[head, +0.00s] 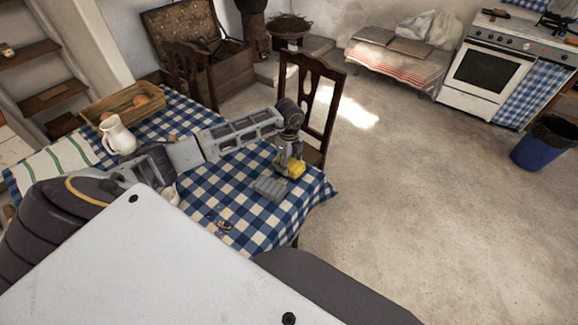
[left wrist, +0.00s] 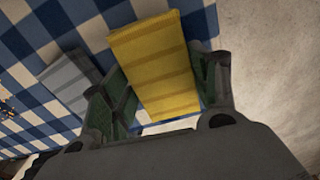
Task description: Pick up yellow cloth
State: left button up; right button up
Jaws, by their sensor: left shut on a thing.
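The yellow cloth (head: 295,168) is a folded, ribbed block near the right corner of the table in the head view. It shows large in the left wrist view (left wrist: 155,68), between the two fingers. My left gripper (head: 284,163) points down there and is shut on the cloth. Its fingers show on both sides of the cloth in the left wrist view (left wrist: 163,95). I cannot tell whether the cloth touches the table. A grey folded cloth (head: 270,188) lies on the table just in front of the gripper; it also shows in the left wrist view (left wrist: 67,80). My right gripper is not in view.
The table wears a blue checked tablecloth (head: 240,213). A white jug (head: 117,136), a wooden crate (head: 113,104) and a striped towel (head: 50,163) are at its left. A wooden chair (head: 322,118) stands close behind the gripper. The floor to the right is open.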

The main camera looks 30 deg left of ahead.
pick_arm(q)
jog(key=shift+r, duration=3.95)
jog(key=o, duration=0.3)
jog(key=shift+c, duration=1.2)
jog(key=shift+m, duration=0.3)
